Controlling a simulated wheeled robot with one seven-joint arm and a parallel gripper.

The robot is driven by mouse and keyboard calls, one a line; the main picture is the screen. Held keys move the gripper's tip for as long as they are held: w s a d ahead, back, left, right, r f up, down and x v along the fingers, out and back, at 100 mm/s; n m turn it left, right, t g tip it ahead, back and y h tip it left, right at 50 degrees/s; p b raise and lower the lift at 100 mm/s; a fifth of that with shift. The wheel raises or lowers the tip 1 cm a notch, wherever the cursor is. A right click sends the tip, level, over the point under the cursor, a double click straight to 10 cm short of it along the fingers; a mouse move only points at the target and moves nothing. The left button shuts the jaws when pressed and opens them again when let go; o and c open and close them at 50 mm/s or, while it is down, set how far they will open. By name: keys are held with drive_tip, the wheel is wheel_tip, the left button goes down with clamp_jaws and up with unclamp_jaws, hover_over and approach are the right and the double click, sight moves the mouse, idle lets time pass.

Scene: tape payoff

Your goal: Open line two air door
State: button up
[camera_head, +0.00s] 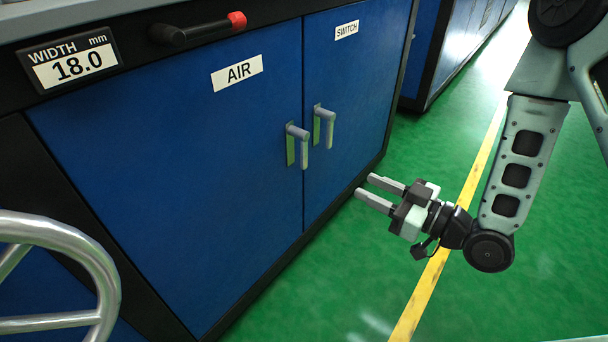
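The blue air door (170,170), labelled AIR (237,73), is the left door of the cabinet and is shut. Its silver handle (299,146) stands upright near its right edge. My gripper (365,189) is to the right of this handle and lower in the picture, over the green floor. Its two fingers are apart, with nothing between them, and point left towards the cabinet. It touches neither door. The arm comes in from the upper right.
The shut switch door (352,90) is right of the air door, with its own handle (324,126). A WIDTH display (71,65) reads 18.0 mm. A red-tipped black lever (200,29) sits above. A metal handwheel (60,290) fills the lower left. Green floor (330,285) is clear in front.

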sight(306, 157)
drive_tip(key=b+x, duration=0.4)
drive_tip(key=x, duration=1.3)
drive_tip(key=shift+r+b, duration=0.1)
drive_tip(key=shift+b, duration=0.25)
clamp_jaws()
